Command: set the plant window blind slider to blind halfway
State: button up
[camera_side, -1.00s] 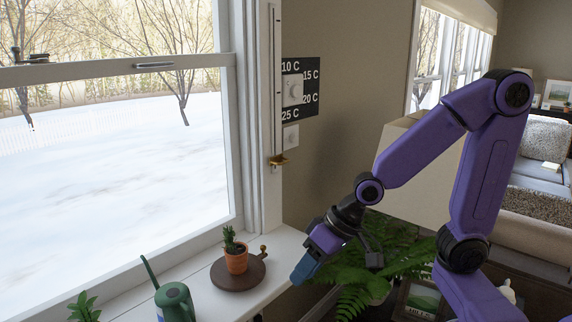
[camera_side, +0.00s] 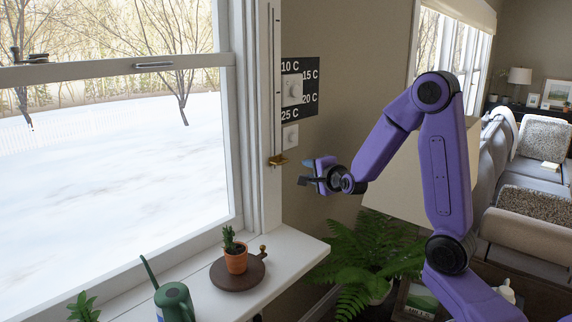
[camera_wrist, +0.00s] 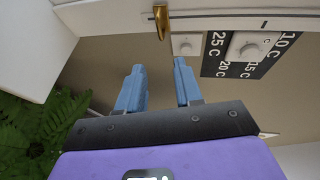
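The blind slider's brass knob (camera_side: 278,160) sits at the low end of a vertical track (camera_side: 276,80) on the white window frame. In the wrist view the brass knob (camera_wrist: 161,22) points down from the frame at the top, ahead of my fingers. My gripper (camera_side: 308,172) is just right of the knob and slightly lower in the side view, with a gap between them. In the wrist view my gripper (camera_wrist: 159,75) has its two blue fingers apart, with nothing between them.
A thermostat dial (camera_side: 293,90) on a black temperature panel and a small white switch (camera_side: 290,136) are on the wall near the track. Below, the sill (camera_side: 285,250) holds a potted cactus (camera_side: 236,258) and a green watering can (camera_side: 174,301). A fern (camera_side: 370,260) stands below my arm.

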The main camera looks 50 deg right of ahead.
aim_at(285, 162)
jog(key=x, duration=1.6)
jog(key=shift+w+d, duration=0.15)
jog(key=shift+w, duration=0.2)
grip_shut()
dwell(0.9)
